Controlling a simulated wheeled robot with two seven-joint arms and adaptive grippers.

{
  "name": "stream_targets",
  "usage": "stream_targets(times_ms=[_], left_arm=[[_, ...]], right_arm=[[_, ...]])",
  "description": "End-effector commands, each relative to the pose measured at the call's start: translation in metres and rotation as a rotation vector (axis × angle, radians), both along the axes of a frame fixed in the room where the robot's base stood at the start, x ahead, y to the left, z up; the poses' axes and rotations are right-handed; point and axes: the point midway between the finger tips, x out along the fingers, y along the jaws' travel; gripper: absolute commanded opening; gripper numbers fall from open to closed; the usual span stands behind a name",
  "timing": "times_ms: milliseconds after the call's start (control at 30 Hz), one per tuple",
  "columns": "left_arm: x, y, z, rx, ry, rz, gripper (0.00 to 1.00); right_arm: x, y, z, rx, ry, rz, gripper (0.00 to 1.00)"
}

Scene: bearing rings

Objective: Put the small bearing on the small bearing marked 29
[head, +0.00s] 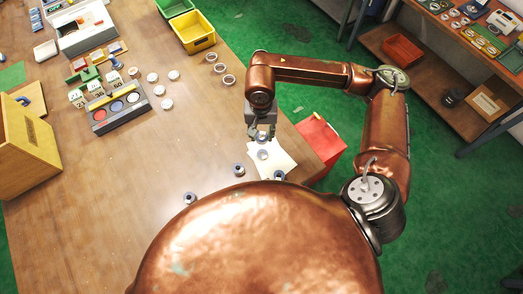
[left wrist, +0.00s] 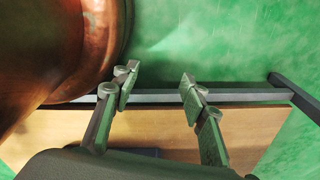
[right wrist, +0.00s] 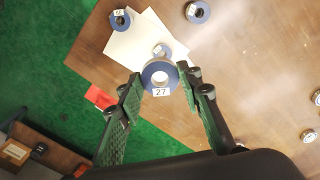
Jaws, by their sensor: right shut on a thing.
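My right gripper (head: 262,133) is shut on a small blue-grey bearing ring with a pale tag reading 27 (right wrist: 160,76). It holds the ring above the white paper. Below, a ring (head: 263,154) lies on the paper; in the right wrist view this ring (right wrist: 160,50) is partly hidden by the held one. Two more tagged rings lie near the paper, one at its edge (right wrist: 121,20) and one on bare wood (right wrist: 197,12). Their tags are too small to read surely. My left gripper (left wrist: 157,85) is open and empty, away from these rings.
Another ring (head: 190,198) lies near the front of the wooden table (head: 140,160). A red box (head: 320,140) stands beside the table edge. Small rings (head: 222,68), a dark tray (head: 118,106) and a yellow bin (head: 197,40) lie farther back. The table's middle is clear.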

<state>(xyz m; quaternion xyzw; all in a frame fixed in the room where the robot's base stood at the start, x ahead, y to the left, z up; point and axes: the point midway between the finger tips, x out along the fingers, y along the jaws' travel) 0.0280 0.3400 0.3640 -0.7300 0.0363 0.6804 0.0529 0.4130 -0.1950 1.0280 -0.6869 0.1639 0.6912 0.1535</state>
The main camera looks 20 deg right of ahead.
Motion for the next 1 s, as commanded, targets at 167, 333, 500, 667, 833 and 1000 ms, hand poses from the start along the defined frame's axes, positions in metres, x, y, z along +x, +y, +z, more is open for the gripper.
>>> stream_targets(times_ms=[167,333,500,667,833,1000], left_arm=[[-0.009,0.001,0.000,0.001,0.012,0.002,0.40],[0.003,0.000,0.000,0.000,-0.004,0.000,0.40],[0.021,-0.001,0.001,-0.001,-0.027,-0.005,0.40],[0.021,-0.001,0.001,-0.001,-0.027,-0.005,0.40],[0.013,0.000,0.000,-0.001,-0.018,-0.003,0.40],[0.006,0.000,0.000,0.000,-0.008,-0.001,0.40]], right_arm=[[-0.010,0.014,-0.010,-0.009,0.000,-0.344,0.06],[-0.020,0.025,-0.018,-0.017,-0.005,-0.684,0.06],[-0.030,0.037,-0.025,-0.022,-0.011,-1.025,0.06],[-0.038,0.048,-0.031,-0.023,-0.019,-1.349,0.06],[-0.047,0.060,-0.036,-0.021,-0.025,-1.697,0.06],[-0.056,0.072,-0.040,-0.017,-0.027,-2.049,0.06]])
